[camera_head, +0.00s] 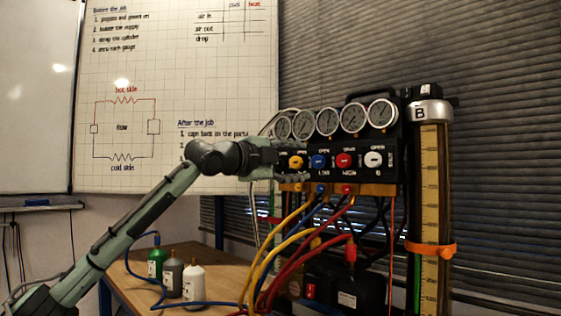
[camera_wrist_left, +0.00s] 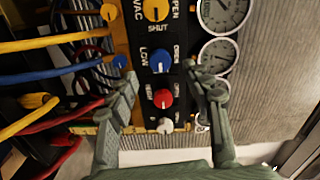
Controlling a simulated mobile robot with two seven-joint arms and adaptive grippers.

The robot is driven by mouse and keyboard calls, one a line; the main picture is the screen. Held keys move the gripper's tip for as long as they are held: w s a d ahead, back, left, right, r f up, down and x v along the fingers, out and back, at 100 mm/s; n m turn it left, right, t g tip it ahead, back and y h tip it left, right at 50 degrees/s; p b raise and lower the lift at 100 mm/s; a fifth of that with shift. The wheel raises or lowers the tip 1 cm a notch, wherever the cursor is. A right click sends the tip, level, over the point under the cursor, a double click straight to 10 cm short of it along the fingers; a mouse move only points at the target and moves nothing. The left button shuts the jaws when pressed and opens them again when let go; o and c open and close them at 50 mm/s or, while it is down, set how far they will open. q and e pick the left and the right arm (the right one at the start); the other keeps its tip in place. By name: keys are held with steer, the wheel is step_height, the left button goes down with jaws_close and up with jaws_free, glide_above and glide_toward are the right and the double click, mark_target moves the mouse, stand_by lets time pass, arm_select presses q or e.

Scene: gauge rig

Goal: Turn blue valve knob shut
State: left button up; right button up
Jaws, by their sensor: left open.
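The blue valve knob (camera_head: 319,160) sits on the black gauge panel between a yellow knob (camera_head: 296,162) and a red knob (camera_head: 344,160). In the left wrist view the blue knob (camera_wrist_left: 161,61) lies just beyond the fingertips, between LOW and OPEN lettering. My left gripper (camera_head: 306,163) reaches in from the left at the panel's left side. In the wrist view its fingers (camera_wrist_left: 162,78) are spread, with the red knob (camera_wrist_left: 163,98) showing in the gap between them. No contact with the blue knob is visible. My right gripper does not show.
Several round gauges (camera_head: 328,121) line the panel top. Yellow, blue and red hoses (camera_head: 293,240) hang below it. A yellow-scaled cylinder (camera_head: 430,190) stands at the right. Green, grey and white bottles (camera_head: 194,283) stand on the wooden table (camera_head: 222,262).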

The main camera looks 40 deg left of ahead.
arm_select(q)
steer(key=s, duration=0.7)
steer(key=shift+a, duration=0.2)
steer(key=shift+s, duration=0.1)
steer(key=shift+f, duration=0.1)
stand_by(0.4)
